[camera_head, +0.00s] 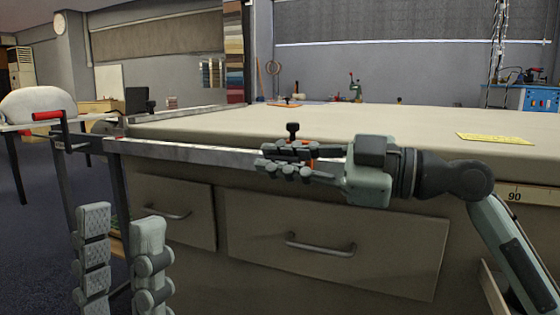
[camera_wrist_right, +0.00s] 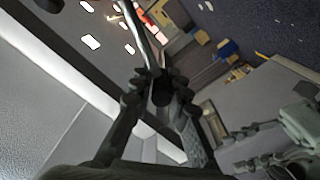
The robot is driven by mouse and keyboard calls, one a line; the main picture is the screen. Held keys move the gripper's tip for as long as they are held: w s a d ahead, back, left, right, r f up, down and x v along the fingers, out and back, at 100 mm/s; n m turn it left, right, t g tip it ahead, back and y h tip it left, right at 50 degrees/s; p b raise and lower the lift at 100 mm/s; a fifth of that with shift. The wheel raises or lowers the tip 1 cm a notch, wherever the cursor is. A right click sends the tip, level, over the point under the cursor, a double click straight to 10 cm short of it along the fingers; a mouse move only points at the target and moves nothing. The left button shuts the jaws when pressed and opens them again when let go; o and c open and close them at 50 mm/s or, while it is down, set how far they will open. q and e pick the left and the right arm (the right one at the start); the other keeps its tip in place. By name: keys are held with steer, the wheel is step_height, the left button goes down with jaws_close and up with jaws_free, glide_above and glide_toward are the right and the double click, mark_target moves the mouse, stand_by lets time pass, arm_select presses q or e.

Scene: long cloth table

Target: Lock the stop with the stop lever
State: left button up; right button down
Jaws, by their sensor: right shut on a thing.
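The stop lever shows as a black knob (camera_head: 292,128) on a short stem, just above my right gripper (camera_head: 282,162) at the table's front rail. Orange parts of the stop (camera_head: 313,150) show between and beside the fingers; the rest is hidden. My right gripper is shut on the stop lever, and in the right wrist view its fingers (camera_wrist_right: 160,88) meet around a dark round piece. My left gripper (camera_head: 120,235) is at the lower left of the head view, fingers up and apart, empty and away from the stop. I cannot tell whether the stop is locked.
A metal rail (camera_head: 190,152) runs along the front edge of the long cloth table (camera_head: 380,122). Drawers (camera_head: 335,240) lie below it. A yellow ruler (camera_head: 495,139) lies on the table's right part.

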steer(key=shift+f, duration=0.5)
steer(key=c, duration=1.5)
jaws_free()
steer(key=shift+r, duration=0.15)
steer(key=v, duration=1.2)
